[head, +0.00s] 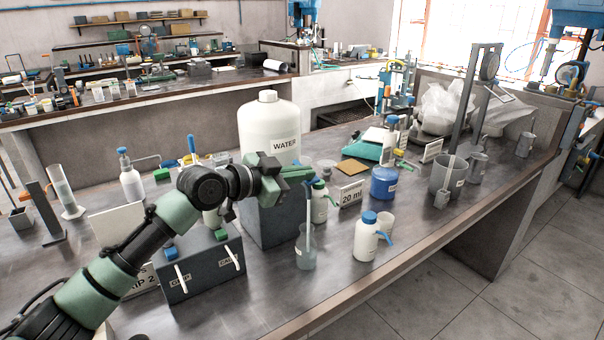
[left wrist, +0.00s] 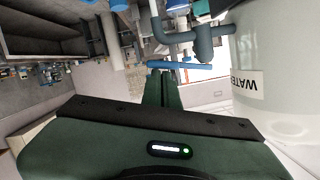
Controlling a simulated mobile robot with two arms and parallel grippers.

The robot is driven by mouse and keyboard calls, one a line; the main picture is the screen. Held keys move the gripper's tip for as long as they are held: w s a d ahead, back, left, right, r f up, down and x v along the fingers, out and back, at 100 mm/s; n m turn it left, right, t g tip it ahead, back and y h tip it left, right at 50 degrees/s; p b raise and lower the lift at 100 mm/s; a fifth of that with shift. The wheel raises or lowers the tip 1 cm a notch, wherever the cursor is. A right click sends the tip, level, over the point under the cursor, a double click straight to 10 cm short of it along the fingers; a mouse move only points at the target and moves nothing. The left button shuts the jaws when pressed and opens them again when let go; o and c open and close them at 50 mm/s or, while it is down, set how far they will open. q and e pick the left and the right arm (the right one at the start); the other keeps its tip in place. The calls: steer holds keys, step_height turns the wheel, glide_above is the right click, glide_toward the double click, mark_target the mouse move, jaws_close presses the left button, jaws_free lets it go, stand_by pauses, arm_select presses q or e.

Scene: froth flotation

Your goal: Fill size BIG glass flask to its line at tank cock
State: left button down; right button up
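The white water tank (head: 268,112) labelled WATER stands on a dark block. Its side also fills the right of the left wrist view (left wrist: 285,60). A blue-grey cock (left wrist: 190,36) with a blue lever bar (left wrist: 180,65) sticks out of the tank. My left gripper (head: 294,172) is at the cock. In the left wrist view its green fingers lie together, their tips close to the lever; I cannot tell whether they touch it. A clear vessel (head: 305,256) stands on the bench with a pale blue upright tube or stream in it. Its size mark and line are not readable. My right gripper is out of view.
A white bottle with blue cap (head: 367,240), a blue tub (head: 384,182), a "20 ml" sign (head: 350,193) and a grey bucket (head: 446,178) stand to the right. A dark box (head: 199,265) stands at front left. The bench's front edge runs close by the clear vessel.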

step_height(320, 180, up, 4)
steer(key=p, duration=0.3)
arm_select(q)
steer(key=s+a+r+b, duration=0.4)
steer(key=s+a+r, duration=0.1)
steer(key=s+a, duration=0.1)
steer(key=shift+s+a+r, duration=0.35)
steer(key=shift+s+a, duration=0.05)
steer(key=shift+s, duration=0.25)
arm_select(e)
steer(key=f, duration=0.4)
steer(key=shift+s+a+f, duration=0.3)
